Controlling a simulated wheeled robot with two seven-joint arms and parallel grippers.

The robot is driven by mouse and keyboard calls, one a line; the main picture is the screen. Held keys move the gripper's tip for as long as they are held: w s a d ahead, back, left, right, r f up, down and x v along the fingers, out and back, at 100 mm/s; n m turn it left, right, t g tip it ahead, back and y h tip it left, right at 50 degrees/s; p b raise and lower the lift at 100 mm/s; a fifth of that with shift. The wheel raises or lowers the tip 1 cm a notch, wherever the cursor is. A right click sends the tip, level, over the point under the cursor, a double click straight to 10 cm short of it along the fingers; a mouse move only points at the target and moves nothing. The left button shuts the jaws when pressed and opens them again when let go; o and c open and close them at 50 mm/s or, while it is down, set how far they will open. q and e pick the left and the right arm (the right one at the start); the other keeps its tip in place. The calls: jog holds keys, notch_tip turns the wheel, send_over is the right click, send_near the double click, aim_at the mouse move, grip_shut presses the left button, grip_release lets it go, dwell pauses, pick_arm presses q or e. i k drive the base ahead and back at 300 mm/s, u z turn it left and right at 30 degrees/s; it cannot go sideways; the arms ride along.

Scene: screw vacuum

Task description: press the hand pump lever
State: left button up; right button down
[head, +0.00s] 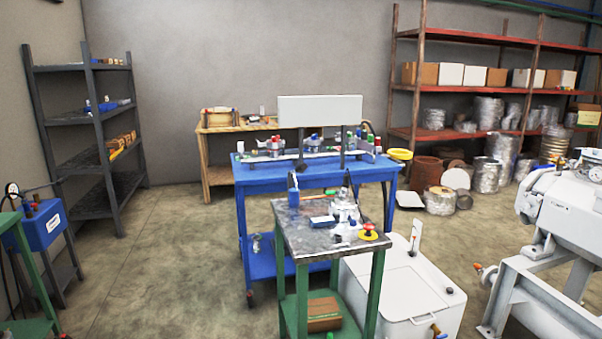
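Neither of my grippers shows in the head view. I cannot tell for certain which thing is the hand pump. A blue box unit (43,226) with a gauge and a dark bar on top stands at the left edge. A small silver device (345,212) sits on the metal-topped green table (300,237) in the middle, and its details are too small to tell. An upright pale lever-like piece (415,236) stands at the white chest (410,290) to the right of that table. No gripper touches any of these.
A yellow-and-red button (368,231) and a small blue box (322,221) lie on the green table. A blue cart (262,178) stands behind it. A large white machine (565,215) is on the right and dark shelving (97,130) on the left. Floor (165,250) is open at centre left.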

aim_at(298, 168)
jog(key=u, duration=0.65)
jog(key=i, duration=1.45)
jog(key=z, duration=0.25)
